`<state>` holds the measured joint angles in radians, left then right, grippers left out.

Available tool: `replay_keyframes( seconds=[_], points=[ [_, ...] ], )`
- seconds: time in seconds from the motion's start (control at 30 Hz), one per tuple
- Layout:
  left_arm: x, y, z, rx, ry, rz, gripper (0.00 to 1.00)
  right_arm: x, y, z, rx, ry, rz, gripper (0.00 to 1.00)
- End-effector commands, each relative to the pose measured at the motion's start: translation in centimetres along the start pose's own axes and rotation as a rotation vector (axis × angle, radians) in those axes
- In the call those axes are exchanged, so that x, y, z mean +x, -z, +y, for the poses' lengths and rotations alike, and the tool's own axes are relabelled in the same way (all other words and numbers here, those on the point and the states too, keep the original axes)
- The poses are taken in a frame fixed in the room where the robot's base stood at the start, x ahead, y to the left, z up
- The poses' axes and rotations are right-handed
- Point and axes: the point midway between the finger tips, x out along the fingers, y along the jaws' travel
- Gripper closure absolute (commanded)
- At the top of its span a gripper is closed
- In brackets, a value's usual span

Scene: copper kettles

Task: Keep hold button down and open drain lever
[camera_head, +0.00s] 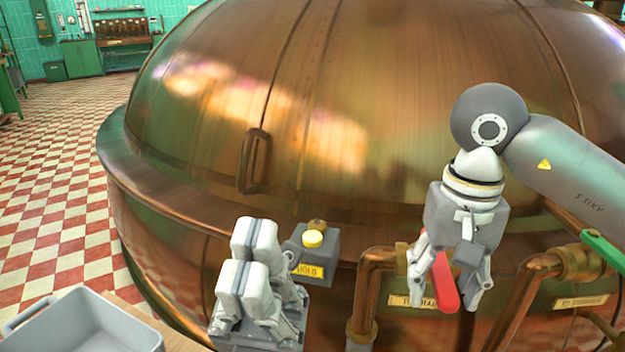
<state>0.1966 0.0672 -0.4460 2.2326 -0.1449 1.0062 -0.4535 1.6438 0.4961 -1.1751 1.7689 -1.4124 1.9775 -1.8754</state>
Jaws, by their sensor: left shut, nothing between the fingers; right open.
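My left gripper (248,262) is shut and empty, just left of the box. Its fingers appear apart from the button, and I cannot tell whether the button is pressed. The red drain lever (443,284) hangs down near the copper pipe, above a partly hidden label plate. My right gripper (447,283) is open, pointing down, with its fingers on either side of the lever in the picture. Contact with the lever cannot be told.
The large copper kettle (400,120) fills the view, with a handle (254,160) on its dome. Copper pipes (372,290) stand in front. A green lever (604,250) is at the right edge. A grey bin (85,325) stands at lower left. Checkered floor (60,190) is clear at left.

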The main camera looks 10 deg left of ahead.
Motion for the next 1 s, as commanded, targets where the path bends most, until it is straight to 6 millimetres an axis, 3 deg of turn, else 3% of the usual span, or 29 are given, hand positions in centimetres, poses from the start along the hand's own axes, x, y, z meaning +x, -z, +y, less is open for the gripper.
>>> replay_keyframes(
  seconds=[0.5,1.0],
  points=[
    [5.7,3.4,6.4,0.427,0.043,0.544,1.0,0.0,0.0,0.0,0.0,0.0,0.0,0.46],
    [8.0,7.4,12.4,0.79,0.273,1.088,1.0,0.0,0.0,0.0,0.0,0.0,0.0,0.46]
  ],
)
